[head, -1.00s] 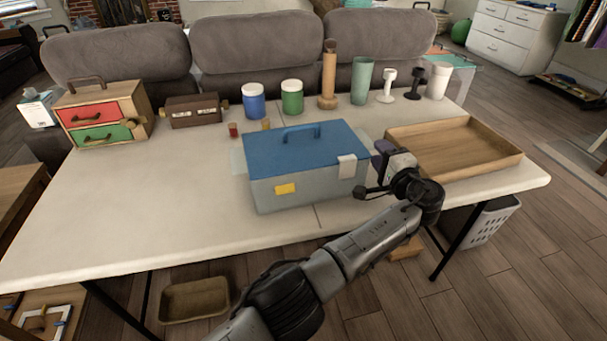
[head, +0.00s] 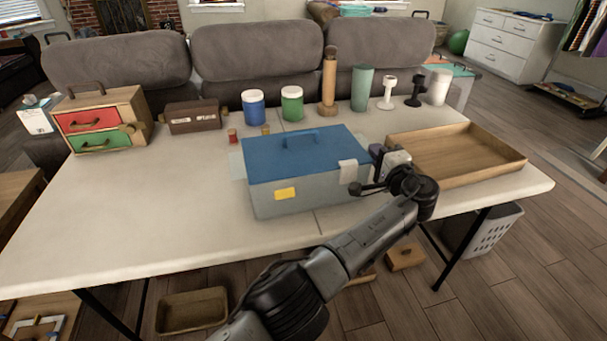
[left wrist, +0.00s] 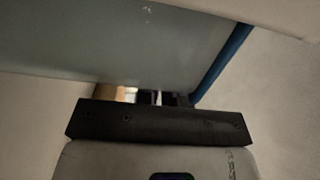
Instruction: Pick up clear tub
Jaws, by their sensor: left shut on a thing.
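The tub (head: 320,197) sits on the table in the middle of the head view. It has pale grey walls, a blue lid with a handle, a yellow label and a whitish latch on its front. My left gripper (head: 377,157) is at the tub's right end, shut on its edge there; the fingertips are mostly hidden. In the left wrist view the tub's grey wall (left wrist: 120,40) and blue edge fill the space just beyond the gripper (left wrist: 157,97). The tub looks flat on the table. My right gripper is not in view.
A wooden tray (head: 455,158) lies close to the right of my left gripper. Jars, cylinders and cups stand along the back, with a small drawer chest (head: 103,120) and brown box (head: 193,115) at the left. The table's front left (head: 130,225) is clear.

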